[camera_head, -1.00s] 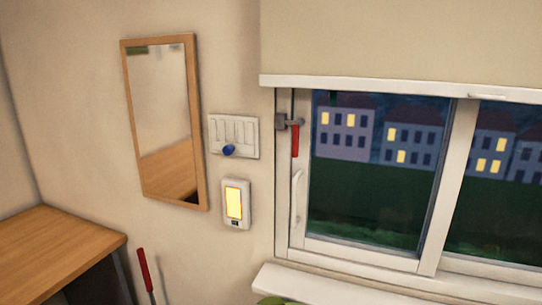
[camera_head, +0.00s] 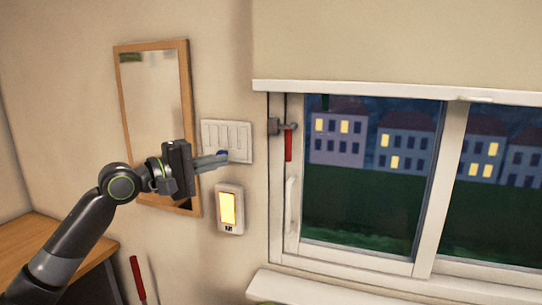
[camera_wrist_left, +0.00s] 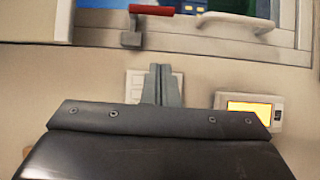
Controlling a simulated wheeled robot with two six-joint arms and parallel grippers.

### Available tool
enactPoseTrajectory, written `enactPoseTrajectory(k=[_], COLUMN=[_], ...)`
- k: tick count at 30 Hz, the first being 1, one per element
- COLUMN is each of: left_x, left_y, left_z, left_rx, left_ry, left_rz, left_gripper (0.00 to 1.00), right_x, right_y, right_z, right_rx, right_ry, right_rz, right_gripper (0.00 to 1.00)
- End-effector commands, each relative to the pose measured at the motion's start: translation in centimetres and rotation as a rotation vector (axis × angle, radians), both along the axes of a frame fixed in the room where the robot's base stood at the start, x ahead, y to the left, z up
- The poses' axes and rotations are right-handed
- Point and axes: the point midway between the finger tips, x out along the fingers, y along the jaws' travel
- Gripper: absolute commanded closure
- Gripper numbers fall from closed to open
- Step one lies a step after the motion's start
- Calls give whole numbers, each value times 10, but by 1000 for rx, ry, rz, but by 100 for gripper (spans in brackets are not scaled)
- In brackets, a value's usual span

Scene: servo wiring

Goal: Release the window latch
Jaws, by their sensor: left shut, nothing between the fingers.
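The window latch (camera_head: 288,143) has a red handle hanging down from a grey metal mount at the upper left of the window frame. In the left wrist view the latch (camera_wrist_left: 150,10) shows at the top, its red handle lying sideways in the picture. My left gripper (camera_head: 226,157) is shut and empty, in front of the white switch panel and to the left of the latch, apart from it. In the left wrist view its fingers (camera_wrist_left: 160,72) are together and point toward the window. My right gripper is in no view.
A white window handle (camera_head: 291,205) sits below the latch. The switch panel (camera_head: 240,143) is partly hidden by my gripper. A lit yellow wall unit (camera_head: 229,208) is below it. A mirror (camera_head: 152,95), a wooden desk (camera_head: 25,243) and a red-handled tool (camera_head: 138,277) are at the left.

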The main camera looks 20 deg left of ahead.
Motion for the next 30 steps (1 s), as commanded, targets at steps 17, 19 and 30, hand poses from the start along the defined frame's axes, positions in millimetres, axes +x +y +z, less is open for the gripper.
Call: enactPoseTrajectory(k=[17, 19, 30], left_x=[10, 17, 59], left_y=[-8, -13, -44], left_z=[3, 4, 4], left_rx=[-5, -6, -7], left_ry=[0, 0, 2], left_rz=[-3, -4, -3], left_gripper=[100, 100, 100], right_x=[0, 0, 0], right_y=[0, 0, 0], right_z=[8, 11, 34], right_rx=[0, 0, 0], right_ry=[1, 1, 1], right_rz=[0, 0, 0], right_gripper=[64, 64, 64])
